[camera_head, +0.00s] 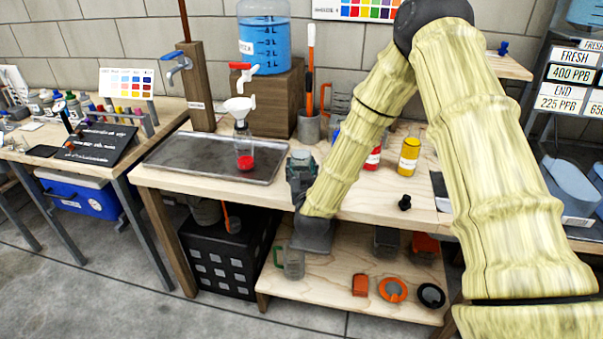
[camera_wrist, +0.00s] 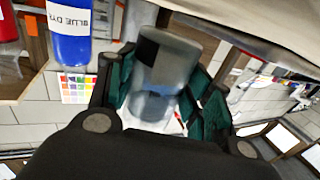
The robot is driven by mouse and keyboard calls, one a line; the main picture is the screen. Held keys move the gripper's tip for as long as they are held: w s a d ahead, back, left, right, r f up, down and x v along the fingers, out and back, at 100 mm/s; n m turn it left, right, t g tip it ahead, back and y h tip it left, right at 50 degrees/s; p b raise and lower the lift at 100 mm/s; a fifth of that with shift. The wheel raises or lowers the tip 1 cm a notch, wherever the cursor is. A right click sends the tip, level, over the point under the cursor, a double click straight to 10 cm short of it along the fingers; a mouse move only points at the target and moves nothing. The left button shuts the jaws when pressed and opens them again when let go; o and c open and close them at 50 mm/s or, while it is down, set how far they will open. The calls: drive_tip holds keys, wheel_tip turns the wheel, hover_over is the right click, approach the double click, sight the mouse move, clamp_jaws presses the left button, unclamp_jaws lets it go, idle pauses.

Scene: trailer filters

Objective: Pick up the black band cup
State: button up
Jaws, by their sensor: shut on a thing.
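In the wrist view, a clear, bluish-grey cup (camera_wrist: 167,72) with a black patch on its side sits between the green pads of my gripper (camera_wrist: 156,92). The pads touch it on both sides. In the head view, my gripper (camera_head: 300,178) is above the front edge of the wooden workbench (camera_head: 200,184), just right of the metal tray.
The metal tray (camera_head: 190,160) holds a funnel-topped bottle (camera_head: 243,155) with red liquid. A yellow bottle (camera_head: 409,155) and a black stopper (camera_head: 405,202) stand right of my arm. A blue dye bottle (camera_wrist: 70,35) shows in the wrist view.

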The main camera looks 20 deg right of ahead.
drive_tip(key=shift+r, duration=0.6)
drive_tip(key=a+r+b+v, duration=0.1)
drive_tip(key=b+v, duration=0.1)
drive_tip(key=v, duration=1.3)
drive_tip(key=shift+s+a+r, duration=0.15)
drive_tip(key=shift+a, duration=0.1)
drive_tip(key=shift+s, duration=0.1)
